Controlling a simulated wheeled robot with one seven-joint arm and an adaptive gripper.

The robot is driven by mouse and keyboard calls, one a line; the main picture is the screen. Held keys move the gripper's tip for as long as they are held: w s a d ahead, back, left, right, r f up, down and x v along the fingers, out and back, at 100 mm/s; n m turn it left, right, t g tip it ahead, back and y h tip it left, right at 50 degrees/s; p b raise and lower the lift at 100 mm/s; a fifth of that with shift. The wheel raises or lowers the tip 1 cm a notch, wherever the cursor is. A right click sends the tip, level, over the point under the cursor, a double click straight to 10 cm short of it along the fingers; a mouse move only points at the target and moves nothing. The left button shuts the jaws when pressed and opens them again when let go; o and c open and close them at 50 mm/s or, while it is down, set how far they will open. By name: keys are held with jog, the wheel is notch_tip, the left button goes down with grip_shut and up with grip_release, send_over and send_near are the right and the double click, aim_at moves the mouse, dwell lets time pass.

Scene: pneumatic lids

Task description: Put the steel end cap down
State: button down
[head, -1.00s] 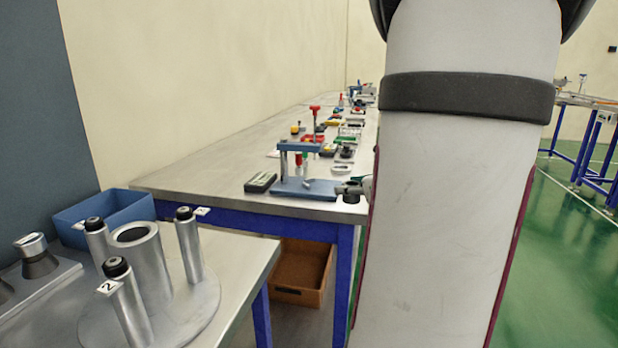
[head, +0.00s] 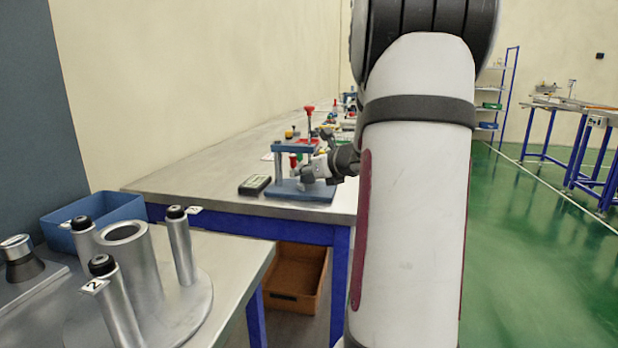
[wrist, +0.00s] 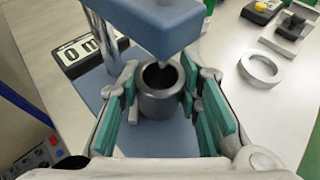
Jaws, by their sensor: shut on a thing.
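The steel end cap (wrist: 160,104) is a dark grey round cup with an open top, in the middle of the wrist view. My gripper (wrist: 160,92) is shut on it, with its teal-padded fingers on the left and right sides. The cap is at the blue press (wrist: 158,24), under or just in front of its upper beam and over its blue base. I cannot tell whether the cap touches the base. In the head view my gripper (head: 318,169) is at the press (head: 300,188); the cap is not clear there.
A display box (wrist: 78,52) stands left of the press. A pale ring (wrist: 261,68) lies to the right on the bench (head: 195,178). In the head view, a round metal fixture (head: 190,312) with upright posts and a blue bin (head: 112,209) are at left.

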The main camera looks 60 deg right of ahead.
jog(key=shift+s+f, duration=0.25)
jog(key=shift+f, duration=0.55)
jog(key=c, duration=1.2)
grip_release()
jog(key=shift+f, duration=0.1)
jog(key=shift+s+a+r, duration=0.1)
jog(key=shift+s+r, duration=0.05)
jog(key=shift+r, duration=0.15)
jog(key=p+v, duration=0.2)
jog(key=v, duration=0.8)
jog(key=shift+r, duration=0.1)
jog(key=shift+p+v, duration=0.3)
jog(key=shift+v, duration=0.45)
jog(key=shift+a, duration=0.1)
